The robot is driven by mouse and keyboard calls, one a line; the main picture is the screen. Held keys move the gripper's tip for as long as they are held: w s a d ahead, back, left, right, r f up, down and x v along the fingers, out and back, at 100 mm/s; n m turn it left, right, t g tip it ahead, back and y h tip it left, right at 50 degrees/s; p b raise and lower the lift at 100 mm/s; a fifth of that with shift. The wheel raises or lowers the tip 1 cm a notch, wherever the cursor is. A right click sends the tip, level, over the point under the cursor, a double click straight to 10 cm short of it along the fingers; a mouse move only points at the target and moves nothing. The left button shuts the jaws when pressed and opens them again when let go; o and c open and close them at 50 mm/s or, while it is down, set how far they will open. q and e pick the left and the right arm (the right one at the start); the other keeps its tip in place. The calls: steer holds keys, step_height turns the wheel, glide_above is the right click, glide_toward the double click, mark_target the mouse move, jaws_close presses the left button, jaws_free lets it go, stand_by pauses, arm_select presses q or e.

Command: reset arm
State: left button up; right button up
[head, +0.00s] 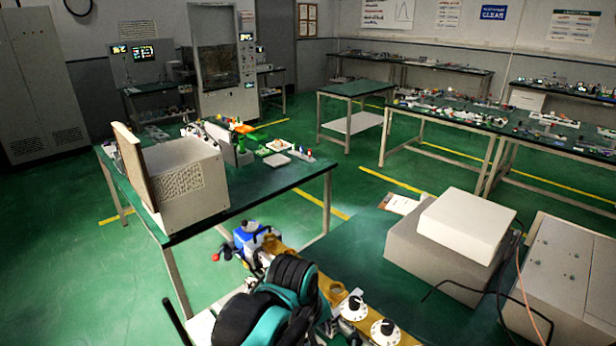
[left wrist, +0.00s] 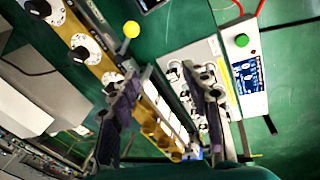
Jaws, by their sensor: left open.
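My left gripper (left wrist: 167,85) shows in the left wrist view with its two dark fingers spread apart and nothing held between them. It is over a bench with a gold-coloured rail carrying white dials (left wrist: 80,42) and a pale panel with several terminals (left wrist: 195,70). In the head view, my black and teal arm comes in at the bottom centre, in front of the gold rail (head: 335,291); its fingers cannot be made out there. My right gripper is in neither view.
A meter with a green button (left wrist: 242,40) and a yellow ball (left wrist: 131,29) are near the left gripper. A beige box with its door open (head: 190,186) stands on the left table. Stacked pale boxes (head: 468,222) are at right. Green floor is clear between tables.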

arm_select(q)
steer(key=s+a+f+m+t+y, duration=0.1)
steer(key=s+a+m+t, duration=0.1)
steer(key=a, duration=0.8)
steer(key=s+a+f+m+t+y, duration=0.1)
steer(key=s+a, duration=0.4)
steer(key=a, duration=0.5)
steer(key=shift+s+f+m+t, duration=0.15)
steer(key=shift+f+m+t, duration=0.35)
steer(key=shift+m+t, duration=0.45)
steer(key=shift+o, duration=0.2)
steer(key=shift+a, duration=0.1)
stand_by(0.3)
